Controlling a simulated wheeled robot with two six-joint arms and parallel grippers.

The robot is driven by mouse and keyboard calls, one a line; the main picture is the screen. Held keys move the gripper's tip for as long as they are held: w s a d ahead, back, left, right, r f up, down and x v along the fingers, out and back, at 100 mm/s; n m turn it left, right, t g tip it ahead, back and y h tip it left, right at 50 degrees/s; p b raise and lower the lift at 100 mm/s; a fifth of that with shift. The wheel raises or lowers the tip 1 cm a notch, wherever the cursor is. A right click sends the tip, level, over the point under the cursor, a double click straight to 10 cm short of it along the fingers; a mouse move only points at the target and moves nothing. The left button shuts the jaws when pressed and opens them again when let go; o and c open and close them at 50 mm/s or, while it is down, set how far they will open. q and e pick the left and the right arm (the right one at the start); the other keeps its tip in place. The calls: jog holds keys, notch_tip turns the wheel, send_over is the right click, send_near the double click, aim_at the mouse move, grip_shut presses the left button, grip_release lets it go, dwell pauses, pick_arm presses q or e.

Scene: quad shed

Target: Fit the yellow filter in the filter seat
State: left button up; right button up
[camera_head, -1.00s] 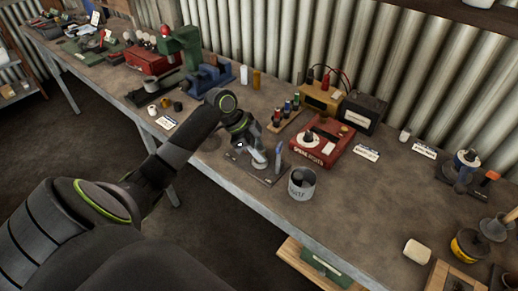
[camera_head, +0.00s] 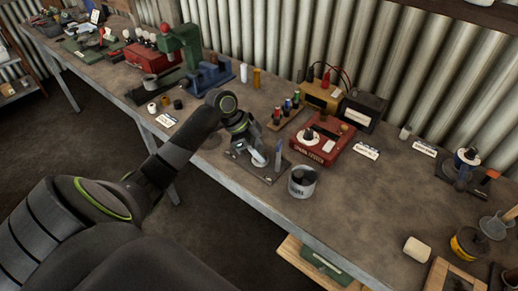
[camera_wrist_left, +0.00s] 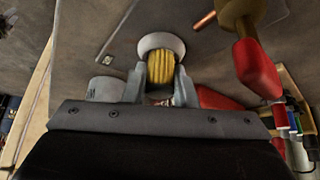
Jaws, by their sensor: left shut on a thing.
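The ridged yellow filter (camera_wrist_left: 161,68) is between the two grey fingers of my left gripper (camera_wrist_left: 160,88) in the left wrist view. The gripper is shut on it. A pale round cup-like rim (camera_wrist_left: 148,42), which looks like the filter seat, lies directly beyond the filter. The filter's far end overlaps the rim's opening; I cannot tell how deep it sits. In the head view my left gripper (camera_head: 256,151) is low over a dark plate (camera_head: 268,178) near the bench's front edge, and the filter is hidden there. My right gripper is not in view.
A grey can (camera_head: 302,181) stands just right of the plate. A red tester box (camera_head: 322,141) and a rack of small coloured bottles (camera_head: 283,117) are behind. In the wrist view a brass piece with a red grip (camera_wrist_left: 256,68) is close on the right. The bench centre-right is clear.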

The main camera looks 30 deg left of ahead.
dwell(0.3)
pick_arm(q)
jog(key=o, duration=1)
jog(key=shift+o, duration=0.5)
jog(key=o, duration=0.3)
jog(key=shift+o, duration=0.2)
jog(key=shift+r+p, duration=3.45)
jog(key=shift+r, duration=0.1)
jog(key=shift+f, duration=0.1)
